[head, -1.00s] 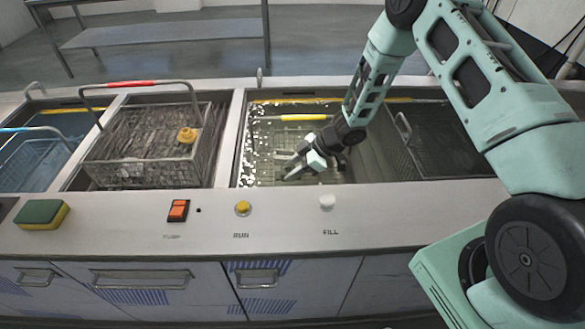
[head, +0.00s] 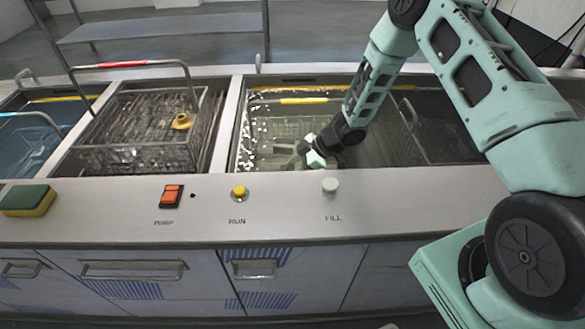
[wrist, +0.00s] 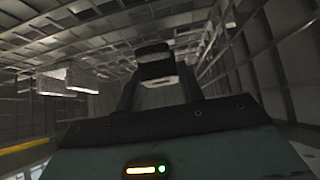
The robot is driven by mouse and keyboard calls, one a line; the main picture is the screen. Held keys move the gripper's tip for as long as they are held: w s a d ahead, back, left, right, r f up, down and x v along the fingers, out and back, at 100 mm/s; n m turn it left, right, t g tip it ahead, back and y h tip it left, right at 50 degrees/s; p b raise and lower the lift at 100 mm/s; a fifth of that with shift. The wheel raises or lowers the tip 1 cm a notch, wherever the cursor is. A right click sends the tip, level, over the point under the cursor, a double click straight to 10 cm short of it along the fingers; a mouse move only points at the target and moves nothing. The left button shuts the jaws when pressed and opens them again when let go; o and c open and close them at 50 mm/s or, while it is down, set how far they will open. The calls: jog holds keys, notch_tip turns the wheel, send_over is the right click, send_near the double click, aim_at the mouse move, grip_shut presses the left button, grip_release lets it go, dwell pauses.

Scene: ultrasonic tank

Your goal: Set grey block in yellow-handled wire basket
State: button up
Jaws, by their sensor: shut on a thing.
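The yellow-handled wire basket (head: 268,128) sits in the middle tank, its yellow grip (head: 303,101) along the top of its handle. My gripper (head: 304,149) reaches down into this tank, over or inside the basket; the head view does not show which. In the wrist view my gripper (wrist: 156,72) is shut on a small dark-looking block, which I take as the grey block (wrist: 155,64), held between the fingertips. Wire mesh surrounds it there. In the head view the block cannot be told apart from the fingers.
A pale object (wrist: 68,79) lies in the wrist view. A sponge (head: 28,200) and buttons are on the front ledge.

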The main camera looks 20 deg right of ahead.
aim_at(292, 169)
jog(key=shift+f+b, duration=0.45)
jog(key=shift+f, duration=0.35)
jog(key=o, duration=1.2)
jog(key=shift+r, duration=0.1)
notch_tip(292, 169, up, 10)
jog(key=shift+f, duration=0.1)
